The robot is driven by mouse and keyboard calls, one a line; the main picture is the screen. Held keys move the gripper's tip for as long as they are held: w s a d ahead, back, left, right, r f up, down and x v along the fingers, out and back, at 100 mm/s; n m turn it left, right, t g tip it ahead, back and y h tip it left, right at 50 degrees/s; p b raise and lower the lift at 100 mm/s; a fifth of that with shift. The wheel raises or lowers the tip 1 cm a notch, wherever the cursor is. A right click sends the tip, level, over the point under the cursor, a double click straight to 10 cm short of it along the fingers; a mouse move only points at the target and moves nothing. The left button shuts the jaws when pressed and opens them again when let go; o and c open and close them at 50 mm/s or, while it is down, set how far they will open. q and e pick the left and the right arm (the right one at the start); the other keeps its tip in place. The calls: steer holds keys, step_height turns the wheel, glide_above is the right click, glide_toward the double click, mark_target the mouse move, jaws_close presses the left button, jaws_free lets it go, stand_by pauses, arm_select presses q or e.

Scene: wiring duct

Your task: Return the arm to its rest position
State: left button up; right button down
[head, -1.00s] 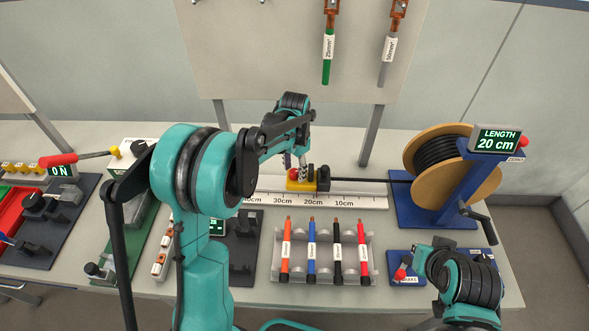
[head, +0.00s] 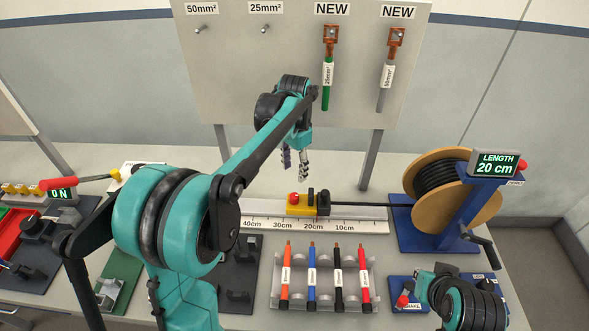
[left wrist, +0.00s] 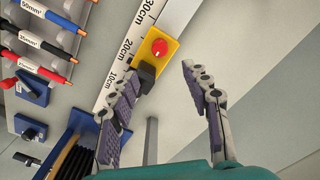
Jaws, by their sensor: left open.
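My left gripper (head: 296,165) is open and empty, raised above the bench behind the ruler rail. Its two fingers also show spread apart in the left wrist view (left wrist: 162,110). Below it, a yellow block with a red button (head: 299,205) sits on the ruler rail (head: 360,220); it shows in the left wrist view (left wrist: 155,56) beyond the fingers, apart from them. A black cable (head: 365,204) runs from the block to the reel. My right arm shows at the lower right, in front of the blue brake base; its fingertips cannot be made out.
A cable reel (head: 440,165) on a blue stand carries a "20 cm" display (head: 495,163). A tray (head: 372,262) holds several labelled cables. A board (head: 230,70) with two hanging cables stands behind. A red-handled lever (head: 62,184) is at left.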

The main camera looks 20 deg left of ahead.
arm_select(q)
steer(key=s+r+n+t, duration=0.3)
steer(key=s+t, duration=0.1)
steer(key=s, duration=0.8)
steer(key=s+f+n+t, duration=0.1)
steer(key=s+f, duration=0.1)
steer(key=s, duration=0.3)
steer(key=s+f+n+t+b, duration=0.1)
steer(key=s+f+n+t, duration=0.1)
steer(key=s, duration=0.3)
steer(key=shift+s+f, duration=0.25)
steer(key=shift+f, duration=0.55)
